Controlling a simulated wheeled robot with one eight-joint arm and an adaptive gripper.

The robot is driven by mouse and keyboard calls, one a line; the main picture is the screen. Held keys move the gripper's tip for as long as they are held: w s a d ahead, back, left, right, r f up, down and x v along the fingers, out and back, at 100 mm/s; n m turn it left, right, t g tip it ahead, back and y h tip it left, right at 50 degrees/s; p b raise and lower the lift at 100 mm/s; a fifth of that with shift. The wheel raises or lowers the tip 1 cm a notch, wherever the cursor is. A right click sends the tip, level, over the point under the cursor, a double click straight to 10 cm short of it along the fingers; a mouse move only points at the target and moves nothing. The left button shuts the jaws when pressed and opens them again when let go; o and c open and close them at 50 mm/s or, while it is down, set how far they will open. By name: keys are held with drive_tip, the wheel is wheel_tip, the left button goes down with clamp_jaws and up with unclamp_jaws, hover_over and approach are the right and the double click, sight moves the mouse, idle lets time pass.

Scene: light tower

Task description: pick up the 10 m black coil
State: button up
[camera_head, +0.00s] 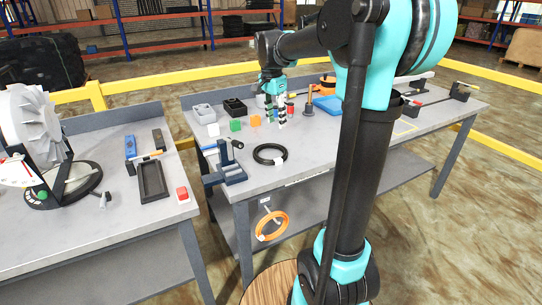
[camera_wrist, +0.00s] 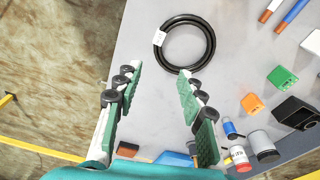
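A black coil (camera_head: 268,163) lies flat on the grey workbench, near its front left part. In the wrist view the black coil (camera_wrist: 210,43) is a ring at the top centre with a white tag (camera_wrist: 159,38); the tag's writing is too small to read. My gripper (camera_wrist: 160,76) is open, with two green-padded fingers spread apart and nothing between them. The coil lies beyond the fingertips in that view, apart from them. In the head view my gripper (camera_head: 272,92) is over the back part of the bench; its fingers are hard to make out.
Green (camera_head: 235,125) and orange (camera_head: 255,121) blocks, small cylinders and bins (camera_head: 204,113) stand behind the coil. A blue vise-like fixture (camera_head: 226,170) is left of it. Bare bench surrounds the black coil.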

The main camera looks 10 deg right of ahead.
hover_over(281, 158)
drive_tip(key=a, duration=0.1)
wheel_tip(281, 158, down, 11)
drive_tip(key=shift+r, duration=0.1)
drive_tip(key=shift+d+f, duration=0.25)
drive_tip(key=shift+f, duration=1.1)
drive_tip(key=shift+d+f, duration=0.2)
drive_tip(key=shift+f, duration=1.1)
clamp_jaws()
